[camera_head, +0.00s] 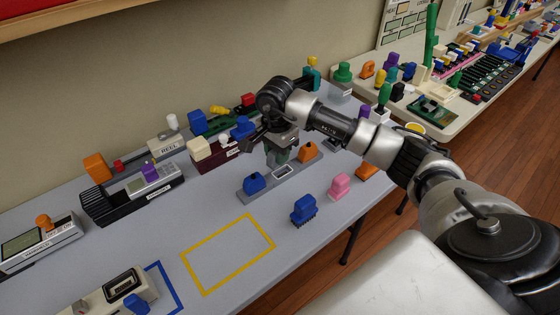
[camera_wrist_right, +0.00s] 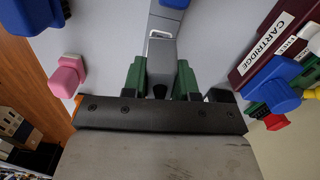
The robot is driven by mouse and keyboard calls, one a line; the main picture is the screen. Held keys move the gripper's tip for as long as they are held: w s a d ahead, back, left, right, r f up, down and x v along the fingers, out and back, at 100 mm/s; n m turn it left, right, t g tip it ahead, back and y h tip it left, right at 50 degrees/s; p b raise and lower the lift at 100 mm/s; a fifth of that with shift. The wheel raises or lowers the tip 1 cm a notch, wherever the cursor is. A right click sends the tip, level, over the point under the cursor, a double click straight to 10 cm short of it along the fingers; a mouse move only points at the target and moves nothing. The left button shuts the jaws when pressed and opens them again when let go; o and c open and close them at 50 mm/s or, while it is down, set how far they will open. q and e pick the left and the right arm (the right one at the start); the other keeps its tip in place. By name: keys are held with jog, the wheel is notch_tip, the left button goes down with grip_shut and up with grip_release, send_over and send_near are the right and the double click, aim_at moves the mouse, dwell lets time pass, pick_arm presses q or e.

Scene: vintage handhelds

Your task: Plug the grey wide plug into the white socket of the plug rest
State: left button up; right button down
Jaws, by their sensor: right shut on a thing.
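My right gripper (camera_head: 278,158) is shut, with green fingertips, over the middle of the plug rest (camera_head: 258,193), a grey bar on the table. In the right wrist view, a grey piece (camera_wrist_right: 160,66), apparently the grey wide plug, is between the green fingertips (camera_wrist_right: 160,85). The white socket (camera_head: 282,170) is a white-rimmed opening in the rest, right beside the fingertips. Its white rim also shows in the right wrist view (camera_wrist_right: 160,34), just beyond the grey piece. Whether the plug touches the socket cannot be told. My left gripper is not in view.
A blue plug (camera_head: 255,182) and an orange plug (camera_head: 306,152) stand on the rest. A blue connector (camera_head: 303,210) and a pink one (camera_head: 339,187) stand in front. A dark red cartridge box (camera_head: 214,155) is behind. A yellow-outlined area (camera_head: 204,292) is clear.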

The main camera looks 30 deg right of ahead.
jog(key=shift+s+d+f+m, duration=0.1)
jog(key=shift+d+f+m, duration=0.45)
jog(key=shift+f+m, duration=0.1)
jog(key=shift+d+f, duration=0.2)
jog(key=shift+d, duration=0.05)
jog(key=shift+w+f+b, duration=0.2)
jog(key=shift+f+b, duration=0.3)
jog(key=shift+b, duration=0.25)
pick_arm(q)
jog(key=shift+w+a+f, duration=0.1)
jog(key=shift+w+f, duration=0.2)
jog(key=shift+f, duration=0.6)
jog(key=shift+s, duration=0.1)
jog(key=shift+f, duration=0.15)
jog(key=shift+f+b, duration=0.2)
jog(key=shift+b, duration=0.15)
pick_arm(e)
jog(key=shift+f, duration=0.2)
